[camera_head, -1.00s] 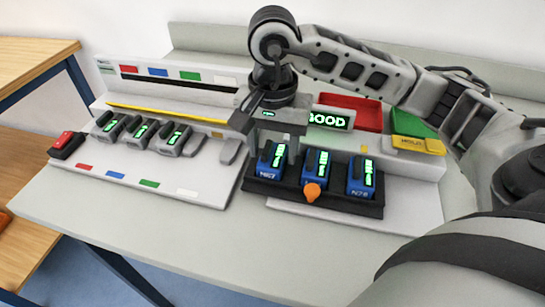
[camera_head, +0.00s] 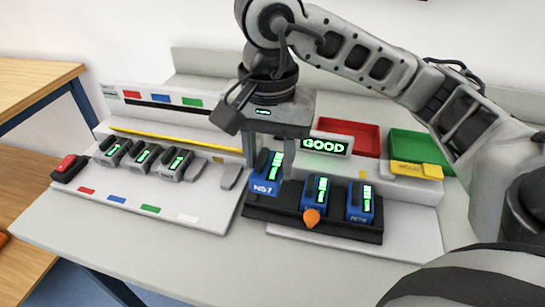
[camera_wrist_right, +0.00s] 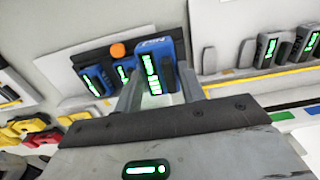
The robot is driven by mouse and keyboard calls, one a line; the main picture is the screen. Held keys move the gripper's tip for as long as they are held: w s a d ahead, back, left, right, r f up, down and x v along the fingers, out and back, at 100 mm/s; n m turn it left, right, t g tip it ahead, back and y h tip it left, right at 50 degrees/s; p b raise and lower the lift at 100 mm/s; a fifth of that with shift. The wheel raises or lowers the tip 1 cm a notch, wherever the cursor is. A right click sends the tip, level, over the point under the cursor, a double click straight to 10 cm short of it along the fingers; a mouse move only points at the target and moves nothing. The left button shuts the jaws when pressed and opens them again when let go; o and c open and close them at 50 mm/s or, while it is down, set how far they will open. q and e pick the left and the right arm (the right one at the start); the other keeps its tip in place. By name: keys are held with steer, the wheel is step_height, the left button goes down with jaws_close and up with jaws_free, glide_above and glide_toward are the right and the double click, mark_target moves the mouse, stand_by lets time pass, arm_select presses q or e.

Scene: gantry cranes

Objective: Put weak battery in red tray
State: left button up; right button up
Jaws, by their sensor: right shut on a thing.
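My right gripper (camera_head: 268,158) is shut on a blue battery (camera_head: 264,187) with a green-lit display. It holds the battery just above the left end of the black holder (camera_head: 320,228). In the right wrist view the battery (camera_wrist_right: 157,70) sits between the two fingers (camera_wrist_right: 160,88). Two other blue batteries, a middle one (camera_head: 316,194) and a right one (camera_head: 360,203), stand in the holder. I cannot tell from their displays which is weak. The red tray (camera_head: 348,137) lies behind the sign reading GOOD (camera_head: 325,144) and looks empty. My left gripper is not in view.
An orange knob (camera_head: 311,217) fronts the holder. The front of the table is clear.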

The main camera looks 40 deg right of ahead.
steer(key=s+a+r, duration=0.5)
steer(key=s+a, duration=0.2)
steer(key=b, duration=0.5)
glide_above(337, 122)
steer(key=s+a, duration=0.4)
steer(key=a, duration=0.1)
step_height(337, 122, down, 10)
steer(key=shift+s+r, duration=0.1)
steer(key=shift+r, duration=0.1)
steer(key=shift+w+d+f, duration=0.3)
steer(key=shift+f, duration=0.15)
steer(key=f, duration=0.3)
steer(key=shift+w+d+f+b, duration=0.15)
steer(key=shift+d+f+b, duration=0.05)
steer(key=shift+b, duration=0.2)
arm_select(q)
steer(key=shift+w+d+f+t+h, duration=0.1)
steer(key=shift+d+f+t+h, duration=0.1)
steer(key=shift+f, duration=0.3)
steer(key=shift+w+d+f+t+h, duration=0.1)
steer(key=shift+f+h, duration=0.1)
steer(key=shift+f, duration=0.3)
arm_select(e)
steer(key=shift+f, duration=0.1)
